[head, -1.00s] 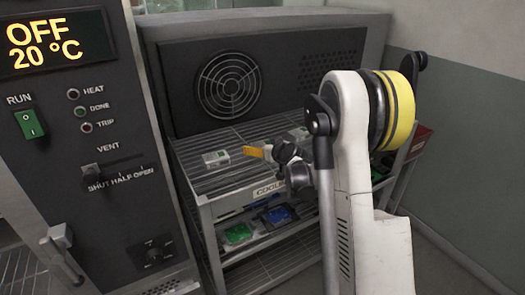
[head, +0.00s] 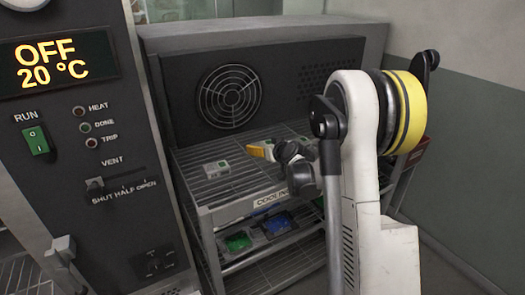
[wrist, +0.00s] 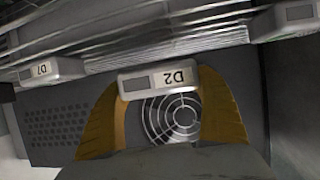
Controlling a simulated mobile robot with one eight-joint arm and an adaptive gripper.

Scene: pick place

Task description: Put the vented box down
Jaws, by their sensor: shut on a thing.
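My gripper (wrist: 161,90) has orange fingers, closed on both sides of a light grey box labelled D2 (wrist: 158,80) in the wrist view. I take this as the vented box; its vents do not show. In the head view my gripper (head: 260,152) is over the top wire shelf (head: 240,185) of the cooling rack, and the held box is mostly hidden there. I cannot tell whether the box touches the shelf.
A light box with a green mark (head: 217,168) sits left of my gripper on the shelf. In the wrist view a box labelled D7 (wrist: 50,70) and another box (wrist: 288,20) flank it. Green (head: 238,241) and blue (head: 278,224) items lie on the lower shelf. A fan panel (head: 229,97) stands behind.

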